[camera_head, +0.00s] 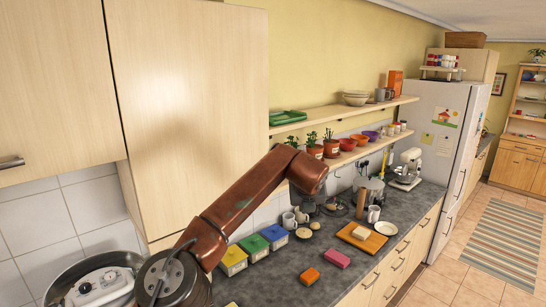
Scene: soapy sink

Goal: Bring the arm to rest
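One of my arms, reddish brown, comes in from the lower left and rises to a bent joint in front of the shelf and counter. No fingertips of either gripper can be made out in the head view. A dark shape shows just below the raised joint, and I cannot tell what it is. The arm hides part of the wall and the counter behind it.
The dark counter (290,274) holds yellow, green and blue boxes, an orange sponge (309,276), a pink sponge (337,258) and an orange board (378,242). Potted plants stand on the lower shelf (355,155). A fridge (432,135) stands beyond. A cabinet (190,90) is close at left.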

